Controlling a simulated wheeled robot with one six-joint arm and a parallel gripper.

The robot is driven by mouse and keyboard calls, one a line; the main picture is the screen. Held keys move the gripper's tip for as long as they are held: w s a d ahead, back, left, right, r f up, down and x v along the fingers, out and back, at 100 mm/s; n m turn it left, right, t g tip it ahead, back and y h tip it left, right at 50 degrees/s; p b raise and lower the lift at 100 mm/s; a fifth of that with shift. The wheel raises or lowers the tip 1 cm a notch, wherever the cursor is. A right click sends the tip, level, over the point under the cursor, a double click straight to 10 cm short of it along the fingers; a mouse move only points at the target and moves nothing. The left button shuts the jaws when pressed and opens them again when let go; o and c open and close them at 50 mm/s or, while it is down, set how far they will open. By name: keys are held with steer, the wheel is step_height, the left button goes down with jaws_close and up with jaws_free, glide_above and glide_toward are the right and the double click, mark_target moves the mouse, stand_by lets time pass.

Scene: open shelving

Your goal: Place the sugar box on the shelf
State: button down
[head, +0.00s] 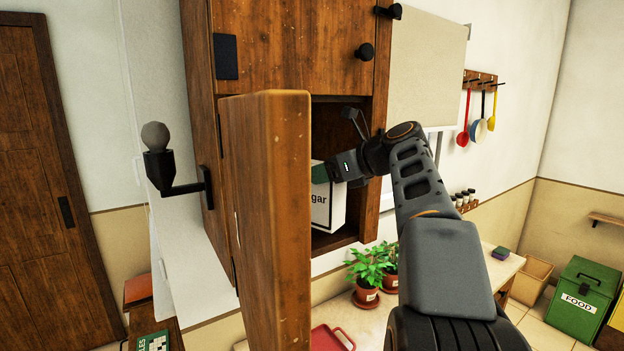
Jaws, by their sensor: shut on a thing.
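The white sugar box (328,215), with "gar" of its label showing, is upright inside the open compartment of the wooden wall cabinet (291,45). The open cabinet door (272,220) hides its left part. My gripper (330,172) reaches into the compartment from the right and is shut on the sugar box near its top. The shelf (333,239) shows as a strip of wood below the box. I cannot tell whether the box's bottom touches it.
The open door stands close to the left of my gripper. The compartment's right side wall (382,120) is close to my arm. Potted plants (367,272) and a red tray (331,338) are below. A lamp (157,150) juts out at left.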

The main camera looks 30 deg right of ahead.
steer(key=shift+w+a+r, duration=0.1)
steer(key=shift+w+a, duration=0.25)
steer(key=shift+w, duration=0.25)
steer(key=shift+w+a, duration=0.35)
steer(key=shift+w, duration=0.25)
steer(key=shift+w+a+f+p, duration=0.15)
steer(key=shift+w+f, duration=0.1)
steer(key=shift+f, duration=0.65)
steer(key=shift+w+a+f+p, duration=0.1)
steer(key=shift+w+f+p, duration=0.1)
steer(key=shift+f, duration=0.8)
steer(key=shift+c, duration=2.4)
jaws_free()
steer(key=shift+f, duration=0.1)
